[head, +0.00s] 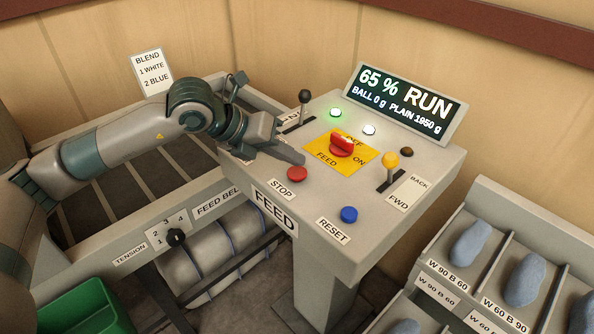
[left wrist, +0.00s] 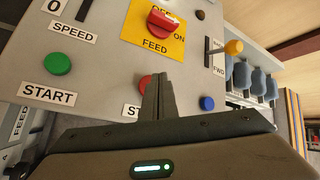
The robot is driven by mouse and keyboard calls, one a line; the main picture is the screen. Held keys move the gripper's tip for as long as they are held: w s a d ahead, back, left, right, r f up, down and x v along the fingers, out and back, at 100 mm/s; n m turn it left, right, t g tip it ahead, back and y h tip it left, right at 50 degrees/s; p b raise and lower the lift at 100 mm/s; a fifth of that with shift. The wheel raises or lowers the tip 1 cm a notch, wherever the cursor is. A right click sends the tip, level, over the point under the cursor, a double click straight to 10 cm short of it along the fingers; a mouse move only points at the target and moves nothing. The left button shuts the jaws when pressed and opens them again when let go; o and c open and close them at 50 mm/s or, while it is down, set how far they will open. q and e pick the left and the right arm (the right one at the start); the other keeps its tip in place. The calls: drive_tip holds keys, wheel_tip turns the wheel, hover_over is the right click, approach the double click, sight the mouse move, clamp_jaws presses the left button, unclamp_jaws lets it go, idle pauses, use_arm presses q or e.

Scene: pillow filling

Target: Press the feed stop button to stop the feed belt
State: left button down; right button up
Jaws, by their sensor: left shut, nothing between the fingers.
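The red feed stop button (head: 297,174) sits at the front left of the grey control console (head: 420,160), above a STOP label (head: 282,189). My left gripper (head: 301,159) is shut and empty, just above and behind the button in the head view. In the left wrist view the shut fingertips (left wrist: 157,79) partly cover the red button (left wrist: 146,83) and its label. I cannot tell whether they touch it. The display (head: 405,100) reads 65 % RUN, BALL 0 g, PLAIN 1950 g. My right gripper is not in view.
A red rotary switch (head: 342,145) on a yellow plate, a yellow-knobbed lever (head: 390,161), a black-knobbed lever (head: 304,97) and a blue RESET button (head: 349,214) stand nearby. The green START button (left wrist: 57,64) shows in the left wrist view. Bins with blue-grey pillows (head: 471,245) stand at right.

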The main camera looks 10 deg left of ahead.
use_arm(q)
drive_tip(key=shift+f+b, duration=0.3)
drive_tip(key=shift+b, duration=0.05)
drive_tip(key=shift+s+a, duration=0.3)
drive_tip(key=shift+f+b, duration=0.1)
drive_tip(key=shift+b, duration=0.2)
